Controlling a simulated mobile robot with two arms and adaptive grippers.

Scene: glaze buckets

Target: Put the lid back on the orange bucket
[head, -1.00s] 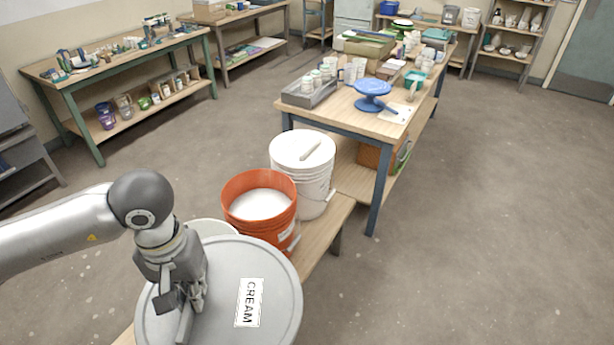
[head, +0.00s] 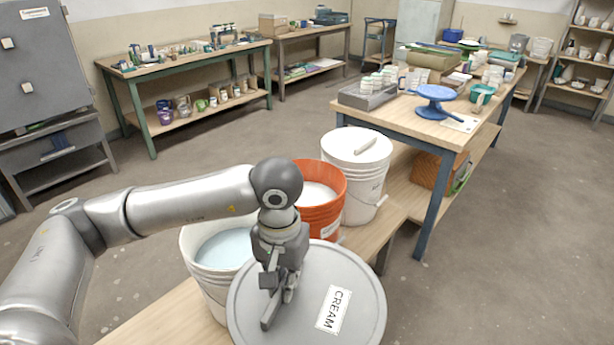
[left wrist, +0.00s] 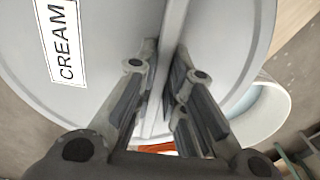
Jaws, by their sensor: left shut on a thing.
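The orange bucket (head: 322,205) stands open on the low bench, with white contents showing inside. A round grey lid (head: 345,277) labelled CREAM is held in front of it, and the lid also fills much of the left wrist view (left wrist: 95,90). My left gripper (head: 275,305) is shut on the lid's raised handle bar, which runs between the fingers in the left wrist view (left wrist: 168,75). The lid hides part of the bench. A sliver of orange shows below the fingers in the left wrist view. My right gripper is not in view.
An open white bucket (head: 215,252) with pale blue contents stands left of the lid. A lidded white bucket (head: 357,172) stands just behind the orange one. The bench (head: 150,325) runs beneath them. A worktable (head: 400,118) with a blue turntable (head: 436,100) stands behind right. The right floor is clear.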

